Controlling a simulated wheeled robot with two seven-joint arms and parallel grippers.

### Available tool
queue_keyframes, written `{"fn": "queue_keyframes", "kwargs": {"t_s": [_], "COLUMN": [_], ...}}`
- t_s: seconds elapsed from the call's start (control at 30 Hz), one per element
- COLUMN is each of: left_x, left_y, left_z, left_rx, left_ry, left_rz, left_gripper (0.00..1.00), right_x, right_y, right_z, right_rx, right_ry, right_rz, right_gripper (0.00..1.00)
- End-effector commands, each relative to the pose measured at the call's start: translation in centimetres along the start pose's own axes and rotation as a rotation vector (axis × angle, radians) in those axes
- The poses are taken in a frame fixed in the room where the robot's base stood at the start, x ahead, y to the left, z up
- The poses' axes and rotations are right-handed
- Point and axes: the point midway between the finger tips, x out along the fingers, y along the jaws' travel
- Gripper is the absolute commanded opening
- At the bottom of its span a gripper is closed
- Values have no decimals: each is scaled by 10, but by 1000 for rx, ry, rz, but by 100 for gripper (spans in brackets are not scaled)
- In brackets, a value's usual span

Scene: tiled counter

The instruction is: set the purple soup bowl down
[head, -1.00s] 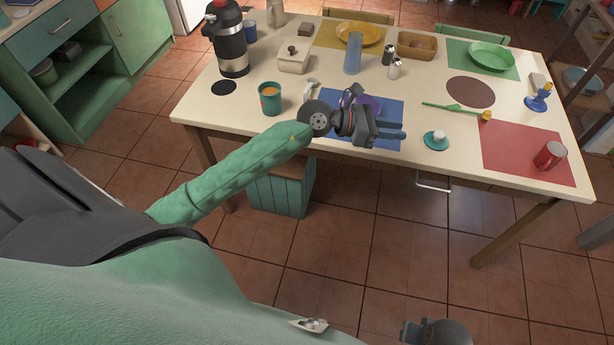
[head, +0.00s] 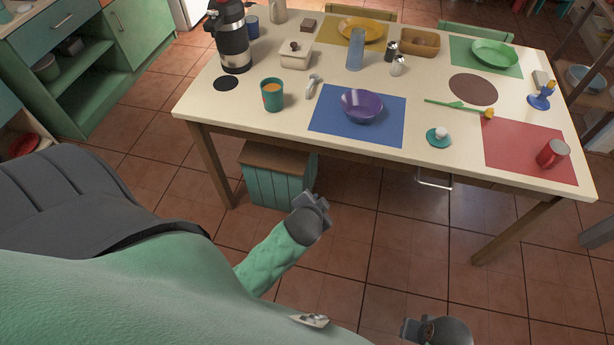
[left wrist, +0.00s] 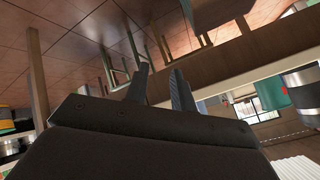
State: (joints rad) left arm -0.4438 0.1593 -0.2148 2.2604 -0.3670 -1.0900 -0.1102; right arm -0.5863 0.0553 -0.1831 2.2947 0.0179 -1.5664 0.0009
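The purple soup bowl (head: 362,105) sits upright on the blue placemat (head: 326,122) near the table's front edge, with nothing touching it. My left gripper (head: 318,200) is away from the bowl, in front of the table and lower in the picture. In the left wrist view its two fingers (left wrist: 160,72) stand apart with nothing between them. My right gripper (head: 408,328) shows only partly at the bottom edge, far from the bowl, and its fingers cannot be made out clearly.
A teal cup (head: 272,95) and a white-handled object (head: 312,86) stand left of the blue placemat. A small teal dish (head: 438,137) lies to its right. A teal crate-like box (head: 275,178) is under the table. Open floor lies in front of the table.

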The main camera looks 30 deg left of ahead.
Motion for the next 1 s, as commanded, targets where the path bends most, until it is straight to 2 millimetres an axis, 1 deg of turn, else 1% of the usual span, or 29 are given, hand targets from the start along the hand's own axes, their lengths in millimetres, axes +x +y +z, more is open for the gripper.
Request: {"fn": "queue_keyframes", "kwargs": {"t_s": [0.03,0.1,0.13,0.2,0.3,0.33,0.4,0.5,1.0], "left_x": [-8,-22,-30,-46,-66,-71,-78,-81,-81], "left_y": [24,54,66,89,112,117,124,127,127], "left_z": [26,57,68,90,109,113,118,120,120], "left_rx": [-65,-145,-175,-227,-276,-284,-297,-304,-302], "left_ry": [-95,-223,-273,-374,-476,-498,-530,-547,-545], "left_rz": [83,194,237,325,416,435,464,480,478], "left_gripper": [25,25,25,25,25,25,25,25,25], "right_x": [0,0,0,0,0,0,0,0,0], "right_y": [0,0,0,0,0,0,0,0,0], "right_z": [0,0,0,0,0,0,0,0,0], "right_rx": [0,0,0,0,0,0,0,0,0], "right_ry": [0,0,0,0,0,0,0,0,0], "right_rz": [0,0,0,0,0,0,0,0,0], "right_gripper": [36,36,36,36,36,36,36,36,36]}}
